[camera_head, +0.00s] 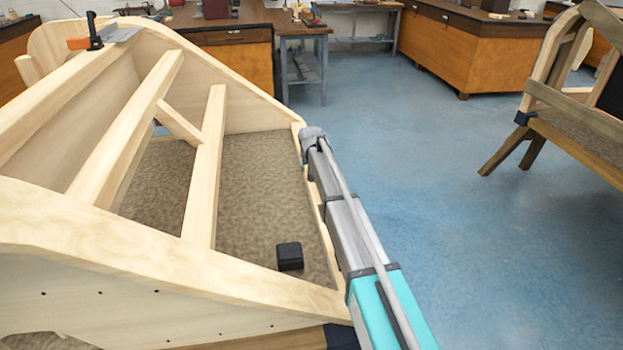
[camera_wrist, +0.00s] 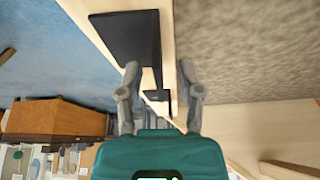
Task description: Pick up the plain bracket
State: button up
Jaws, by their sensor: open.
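A plain black, flat piece that looks like the bracket (camera_wrist: 125,35) lies along a pale wooden rail in the wrist view. A narrower dark part (camera_wrist: 157,95) shows further down between the fingers; I cannot tell whether it belongs to the same piece. My gripper (camera_wrist: 157,68) is open, with its fingers apart on either side of the rail. The left fingertip is close to the black piece's lower edge; I cannot tell if they touch. Nothing is visibly held. In the head view my arm runs along the frame's right edge, and I cannot make out the fingers or the bracket there.
The wooden bodyframe (camera_head: 150,262) fills the left of the head view. A black block (camera_head: 290,256) sits on its brown panel (camera_head: 250,200). A clamp with an orange part (camera_head: 80,43) and a metal plate (camera_head: 115,34) are on its top.

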jog(key=shift+w+f+b, duration=0.2)
jog(key=shift+f+b, duration=0.1)
jog(key=shift+f, duration=0.2)
jog(key=shift+c, duration=0.3)
grip_shut()
